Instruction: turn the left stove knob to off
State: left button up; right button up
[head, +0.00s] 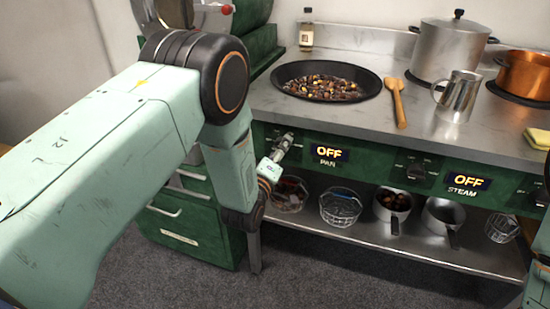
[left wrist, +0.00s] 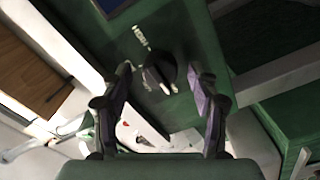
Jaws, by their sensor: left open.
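The left stove knob is a dark round knob (left wrist: 157,70) on the green stove front (left wrist: 182,40) in the left wrist view. My left gripper (left wrist: 160,72) is open, with one finger on each side of the knob; I cannot tell whether they touch it. In the head view my left gripper (head: 285,143) is at the stove front, left of the PAN display (head: 328,153), and hides the knob. The PAN display reads OFF in yellow. My right gripper is not in view.
A pan of chestnuts (head: 330,82) and a wooden spatula (head: 397,101) lie on the stovetop. A metal pitcher (head: 457,97) stands farther right. The STEAM display (head: 467,182) also reads OFF. Baskets and pots sit on the lower shelf (head: 420,240), below my gripper.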

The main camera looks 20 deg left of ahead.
pick_arm(q)
jog(key=s, duration=1.2)
jog(key=shift+a, duration=0.2)
jog(key=shift+w, duration=0.1)
jog(key=s+a+f+m+g, duration=0.2)
jog(key=s+f+m+g, duration=0.75)
jog(key=s+f, duration=0.55)
jog(key=s+f+m+g, duration=0.1)
jog(key=s+g, duration=0.3)
jog(key=s, duration=0.6)
jog(key=s+a+f+m+g+p, duration=0.1)
jog(key=s+f+g, duration=0.2)
jog(key=s, duration=0.7)
jog(key=shift+a+g, duration=0.25)
jog(key=shift+g, duration=0.5)
jog(key=shift+f+y, duration=0.1)
jog(key=shift+y, duration=0.2)
